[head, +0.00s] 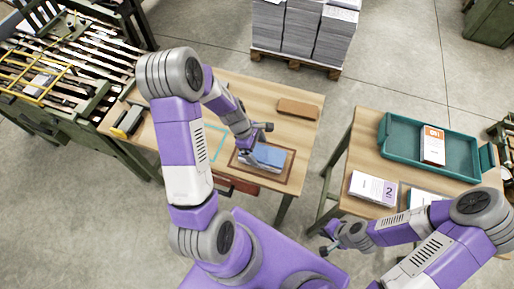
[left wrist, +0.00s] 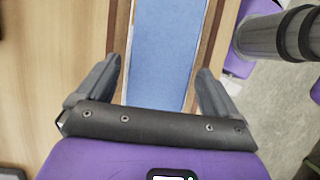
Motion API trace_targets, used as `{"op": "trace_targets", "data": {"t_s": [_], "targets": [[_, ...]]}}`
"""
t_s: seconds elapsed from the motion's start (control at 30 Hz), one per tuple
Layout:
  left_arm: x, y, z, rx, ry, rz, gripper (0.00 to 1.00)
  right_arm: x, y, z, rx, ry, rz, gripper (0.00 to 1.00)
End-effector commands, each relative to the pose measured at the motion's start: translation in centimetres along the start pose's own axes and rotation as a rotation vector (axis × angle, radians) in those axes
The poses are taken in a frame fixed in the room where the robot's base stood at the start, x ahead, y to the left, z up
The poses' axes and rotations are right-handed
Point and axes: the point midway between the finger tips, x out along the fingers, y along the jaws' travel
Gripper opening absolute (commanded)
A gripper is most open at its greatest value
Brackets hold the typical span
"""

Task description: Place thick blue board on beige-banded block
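The blue board (head: 267,155) lies within a brown-edged holder (head: 289,163) on the left wooden table. In the left wrist view the board (left wrist: 164,50) fills the space between the fingers. My left gripper (head: 254,142) is above the board. Its fingers (left wrist: 156,85) are wide apart, one on each side, with gaps to the board's edges. My right gripper (head: 325,240) is low beside the right table, open and empty. I cannot make out a beige band on any block; a white block marked 2 (head: 373,188) lies on the right table.
A teal tray (head: 400,152) on the right table holds a white and orange block (head: 432,146). Another pale block (head: 424,197) is partly hidden by my right arm. A brown bar (head: 298,108) lies behind the board. A gap of floor separates the tables.

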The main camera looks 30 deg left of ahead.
Motion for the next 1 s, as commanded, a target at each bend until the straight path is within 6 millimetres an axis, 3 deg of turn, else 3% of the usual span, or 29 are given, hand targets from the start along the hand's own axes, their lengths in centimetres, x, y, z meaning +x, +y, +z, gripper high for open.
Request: {"op": "trace_targets", "data": {"t_s": [0.37,0.47,0.8,1.0], "targets": [[-0.4,0.0,0.2,0.0,0.0,0.001,0.99,-0.3,-0.1,0.0,0.0,0.0,0.0,0.0],[-1.7,0.1,0.2,0.001,0.001,0.005,0.99,-0.7,-0.3,0.0,0.0,0.0,0.0,0.0],[-9.1,0.1,0.2,0.0,0.001,0.005,0.99,-3.1,-1.1,0.1,0.0,0.0,0.0,0.0],[-11.7,0.1,0.2,0.001,0.001,0.002,0.99,-3.7,-1.4,0.2,0.0,0.0,0.0,0.0]]}}
